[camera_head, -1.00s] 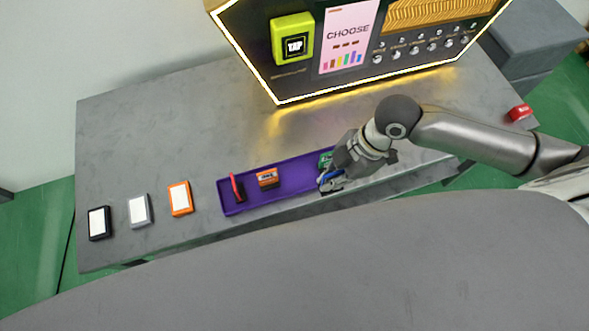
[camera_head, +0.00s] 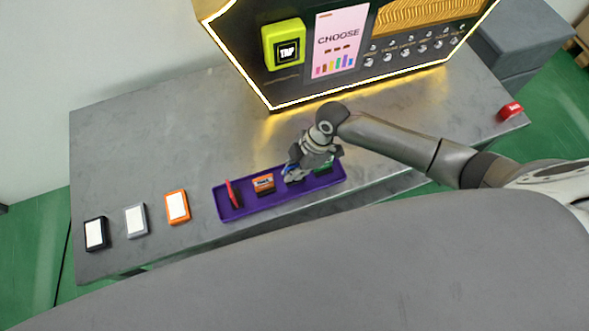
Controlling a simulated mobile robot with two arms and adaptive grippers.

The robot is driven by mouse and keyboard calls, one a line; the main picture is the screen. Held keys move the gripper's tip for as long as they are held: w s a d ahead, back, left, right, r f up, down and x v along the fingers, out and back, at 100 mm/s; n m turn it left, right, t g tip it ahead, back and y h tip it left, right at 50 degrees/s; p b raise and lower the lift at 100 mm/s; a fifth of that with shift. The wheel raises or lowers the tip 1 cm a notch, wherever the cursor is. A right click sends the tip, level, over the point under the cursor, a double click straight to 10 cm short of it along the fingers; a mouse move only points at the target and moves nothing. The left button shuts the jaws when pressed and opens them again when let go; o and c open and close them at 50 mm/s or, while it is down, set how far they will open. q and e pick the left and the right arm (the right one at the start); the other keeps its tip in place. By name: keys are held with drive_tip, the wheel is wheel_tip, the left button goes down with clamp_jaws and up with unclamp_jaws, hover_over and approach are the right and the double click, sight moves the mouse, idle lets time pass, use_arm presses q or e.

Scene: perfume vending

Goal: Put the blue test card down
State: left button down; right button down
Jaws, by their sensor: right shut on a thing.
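The blue test card (camera_head: 286,169) shows as a small blue bit at my right gripper (camera_head: 291,176). The gripper is shut on it and mostly hides it. It is over the purple tray (camera_head: 240,212), between an orange item (camera_head: 263,183) on the left and a green item (camera_head: 324,167) on the right. I cannot tell whether the card touches the tray floor. A red card (camera_head: 232,194) stands tilted at the tray's left end. My left gripper is not in view.
Black (camera_head: 95,233), grey (camera_head: 136,220) and orange (camera_head: 177,207) white-faced blocks lie left of the tray. The lit vending machine (camera_head: 340,45) with a yellow-green TAP reader (camera_head: 284,45) stands behind. A red object (camera_head: 510,110) lies at the table's right corner. The table's left back is clear.

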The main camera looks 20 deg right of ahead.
drive_tip(key=shift+f, duration=0.15)
drive_tip(key=c, duration=2.1)
unclamp_jaws()
drive_tip(key=shift+f, duration=0.15)
drive_tip(key=o, duration=0.5)
drive_tip(key=shift+r, duration=0.2)
drive_tip(key=v, duration=1.2)
drive_tip(key=shift+d, duration=0.1)
